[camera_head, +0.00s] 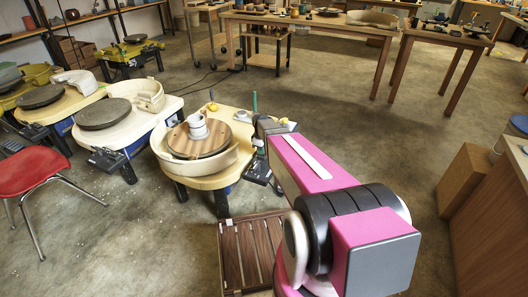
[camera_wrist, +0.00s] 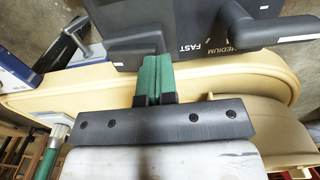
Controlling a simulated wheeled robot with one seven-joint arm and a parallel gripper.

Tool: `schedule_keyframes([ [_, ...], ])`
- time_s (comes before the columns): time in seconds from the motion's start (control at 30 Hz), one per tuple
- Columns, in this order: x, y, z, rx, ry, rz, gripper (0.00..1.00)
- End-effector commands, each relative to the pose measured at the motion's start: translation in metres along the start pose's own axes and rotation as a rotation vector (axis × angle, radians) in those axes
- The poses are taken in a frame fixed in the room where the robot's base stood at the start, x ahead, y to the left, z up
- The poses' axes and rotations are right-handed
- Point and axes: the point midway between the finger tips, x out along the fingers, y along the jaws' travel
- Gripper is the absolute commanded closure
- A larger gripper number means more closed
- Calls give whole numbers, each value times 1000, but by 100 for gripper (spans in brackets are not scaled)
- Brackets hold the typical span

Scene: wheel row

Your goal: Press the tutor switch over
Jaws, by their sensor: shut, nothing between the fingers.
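No part is plainly marked as the tutor switch, and I cannot make it out. In the wrist view a dark control panel (camera_wrist: 195,22) with the words FAST and MEDIUM lies beyond my fingertips. A black lever (camera_wrist: 245,30) with a long bar stands at its right side. My gripper (camera_wrist: 153,70) is shut and empty, with its green fingers together. The fingertips are over the edge between the cream wheel table (camera_wrist: 60,92) and the panel. I cannot tell whether they touch anything. In the head view my arm largely hides the gripper beside the nearest potter's wheel (camera_head: 200,140).
The nearest wheel carries a wooden bat with a pale pot (camera_head: 198,126) on it. More wheels stand to the left, with a red chair (camera_head: 32,172) in front. A slatted wooden stand (camera_head: 250,250) is below my arm. Open floor lies to the right.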

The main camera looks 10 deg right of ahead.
Motion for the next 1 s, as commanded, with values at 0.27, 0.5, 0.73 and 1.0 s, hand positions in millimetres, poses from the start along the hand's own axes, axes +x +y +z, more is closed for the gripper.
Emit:
schedule_keyframes([
  [0.27,8,0,0,0,-1,0,100],
  [0.5,6,0,0,0,0,0,100],
  [0.73,3,0,0,0,0,0,100],
  [1.0,2,-8,0,-1,0,0,100],
])
